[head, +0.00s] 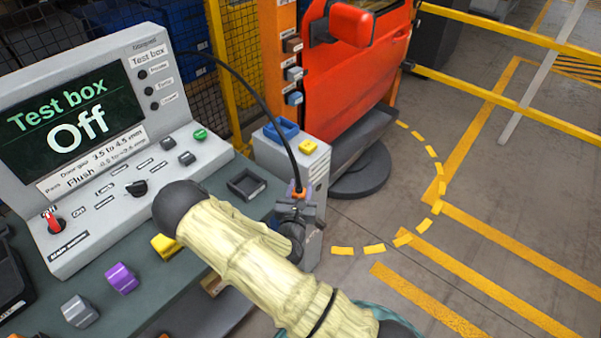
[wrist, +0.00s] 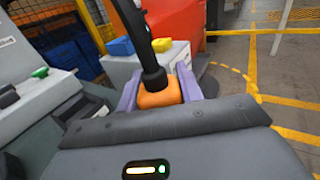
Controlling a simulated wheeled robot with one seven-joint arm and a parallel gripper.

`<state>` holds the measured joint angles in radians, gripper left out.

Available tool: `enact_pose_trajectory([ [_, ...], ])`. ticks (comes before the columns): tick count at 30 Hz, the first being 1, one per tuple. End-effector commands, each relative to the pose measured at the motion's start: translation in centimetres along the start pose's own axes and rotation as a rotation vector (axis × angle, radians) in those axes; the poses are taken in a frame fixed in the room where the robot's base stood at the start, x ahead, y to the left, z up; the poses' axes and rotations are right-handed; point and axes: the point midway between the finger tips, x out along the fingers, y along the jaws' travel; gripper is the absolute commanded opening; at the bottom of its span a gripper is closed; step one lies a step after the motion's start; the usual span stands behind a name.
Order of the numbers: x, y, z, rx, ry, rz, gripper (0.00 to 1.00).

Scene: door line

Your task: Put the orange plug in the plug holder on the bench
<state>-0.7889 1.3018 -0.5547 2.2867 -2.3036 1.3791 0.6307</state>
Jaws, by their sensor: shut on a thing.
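My gripper (head: 299,201) is shut on the orange plug (head: 298,189), off the right end of the bench (head: 150,275). In the wrist view the orange plug (wrist: 160,95) sits between the two purple fingers of my gripper (wrist: 160,88). A black cable (head: 262,98) rises from the plug and arches left behind the test box. A dark square open frame on the bench's right end, which looks like the plug holder (head: 246,184), is left of my gripper and apart from it. It appears empty. The plug's lower end is hidden.
The test box (head: 140,160) fills the left and its screen reads Off. Yellow (head: 165,246), purple (head: 121,278) and grey (head: 80,311) blocks line the bench front. A grey cabinet (head: 318,172) with a blue tray stands behind my gripper, near the red door (head: 355,75).

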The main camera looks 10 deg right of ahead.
Motion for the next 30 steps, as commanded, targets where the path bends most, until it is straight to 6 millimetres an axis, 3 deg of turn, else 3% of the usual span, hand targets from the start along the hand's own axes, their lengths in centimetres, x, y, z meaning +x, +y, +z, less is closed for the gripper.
enact_pose_trajectory([
  [3, -0.9, -0.4, -2.8, -0.01, 0.002, 0.084, 0.04],
  [15, -4.3, -2.2, -10.7, -0.006, 0.002, 0.33, 0.04],
  [21, -5.3, -2.9, -12.3, -0.001, -0.003, 0.384, 0.04],
  [30, -5.4, -2.9, -12.3, 0.001, -0.004, 0.388, 0.04],
])
